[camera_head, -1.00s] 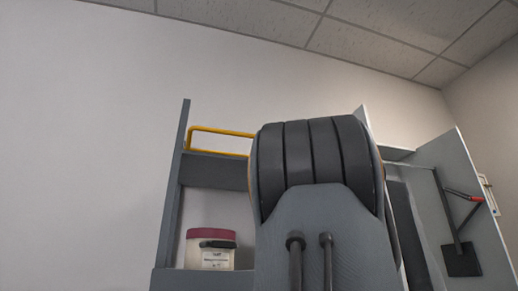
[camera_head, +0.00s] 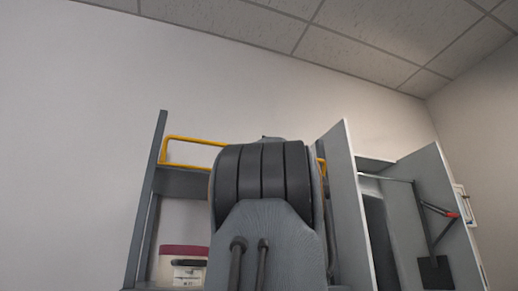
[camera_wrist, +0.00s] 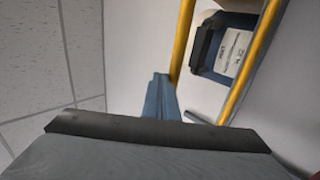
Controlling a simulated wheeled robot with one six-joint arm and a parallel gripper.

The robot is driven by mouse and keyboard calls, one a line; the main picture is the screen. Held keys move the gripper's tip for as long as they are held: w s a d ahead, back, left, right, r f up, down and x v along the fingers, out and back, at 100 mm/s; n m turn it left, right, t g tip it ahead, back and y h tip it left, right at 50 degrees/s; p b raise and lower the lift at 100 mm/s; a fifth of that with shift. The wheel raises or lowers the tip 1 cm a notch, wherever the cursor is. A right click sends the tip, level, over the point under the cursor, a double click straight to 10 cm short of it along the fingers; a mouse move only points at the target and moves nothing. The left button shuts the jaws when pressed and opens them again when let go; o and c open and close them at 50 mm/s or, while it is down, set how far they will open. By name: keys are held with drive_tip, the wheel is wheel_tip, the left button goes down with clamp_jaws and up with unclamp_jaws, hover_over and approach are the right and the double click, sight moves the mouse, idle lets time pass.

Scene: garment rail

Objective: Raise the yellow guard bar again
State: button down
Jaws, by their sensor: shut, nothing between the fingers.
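The yellow guard bar (camera_head: 192,138) is a thin loop above a grey crosspiece at the upper left of the head view. Its right part passes behind my arm, and a short yellow piece shows on the arm's other side. In the wrist view, two yellow lengths (camera_wrist: 182,42) run down the upper right. My gripper (camera_wrist: 158,132) shows as a dark edge along the bottom of the wrist view, shut and empty. It looks apart from the yellow lengths, but the gap is hard to judge. In the head view, my arm hides the gripper.
A grey frame post (camera_head: 147,195) stands left of my arm. A white tub with a dark red lid (camera_head: 184,251) is low behind it. At right stands an open grey cabinet (camera_head: 352,215) with a red-handled tool (camera_head: 438,211). A labelled container (camera_wrist: 236,52) shows between the yellow lengths.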

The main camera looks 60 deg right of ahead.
drive_tip(key=shift+p+x, duration=0.4)
drive_tip(key=shift+x, duration=0.95)
drive_tip(key=shift+d+f, duration=0.1)
drive_tip(key=s+a+f+b, duration=0.3)
drive_tip(key=s+a+b, duration=0.2)
drive_tip(key=s+a, duration=0.4)
drive_tip(key=shift+s+b, duration=0.35)
drive_tip(key=shift+s, duration=0.3)
